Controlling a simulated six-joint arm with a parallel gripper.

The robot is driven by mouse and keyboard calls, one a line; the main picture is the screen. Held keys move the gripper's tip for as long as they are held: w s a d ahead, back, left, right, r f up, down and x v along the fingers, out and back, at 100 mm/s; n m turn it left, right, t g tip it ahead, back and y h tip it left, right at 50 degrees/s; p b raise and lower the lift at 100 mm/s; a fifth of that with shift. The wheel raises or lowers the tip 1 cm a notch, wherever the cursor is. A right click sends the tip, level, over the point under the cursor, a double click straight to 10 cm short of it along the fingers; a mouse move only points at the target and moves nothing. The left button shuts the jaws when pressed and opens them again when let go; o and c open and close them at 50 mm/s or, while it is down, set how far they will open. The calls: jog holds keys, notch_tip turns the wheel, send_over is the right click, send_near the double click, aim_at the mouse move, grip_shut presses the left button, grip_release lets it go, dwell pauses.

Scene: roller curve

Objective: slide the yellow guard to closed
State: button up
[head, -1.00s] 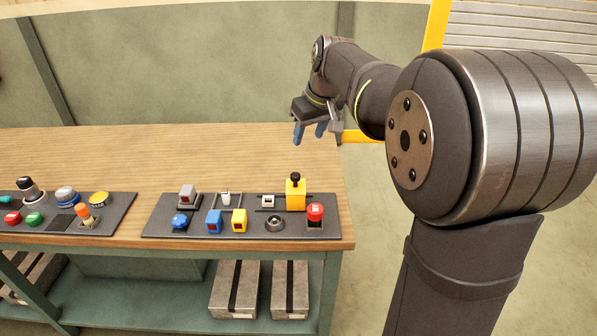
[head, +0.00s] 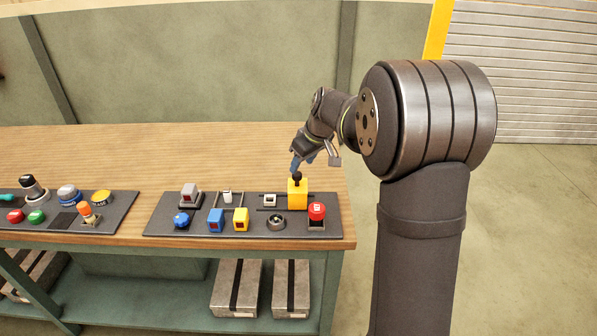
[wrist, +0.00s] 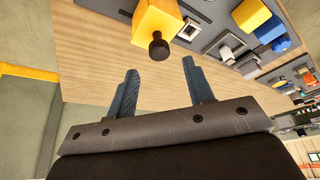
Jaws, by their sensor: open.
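The yellow guard (head: 297,195) is a block with a black knob (head: 297,176) on top. It sits on a dark rail at the right part of the right-hand panel. To its left, a small pale switch (head: 270,200) on the same rail is uncovered. In the wrist view the guard (wrist: 155,19) and its knob (wrist: 158,46) are at the top, just beyond the fingertips. My gripper (head: 303,163) is above and behind the guard in the head view. In the wrist view my gripper (wrist: 160,65) has its two blue fingers apart, with nothing between them.
The dark panel (head: 160,228) also bears a red button (head: 317,211) close to the guard, a round dial (head: 276,222), and blue and yellow blocks. A second panel (head: 118,222) with several controls lies left. The wooden bench top (head: 200,150) behind is clear.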

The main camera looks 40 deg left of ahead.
aim_at(297, 174)
jog(key=x, duration=0.5)
jog(key=shift+f, duration=0.1)
grip_shut()
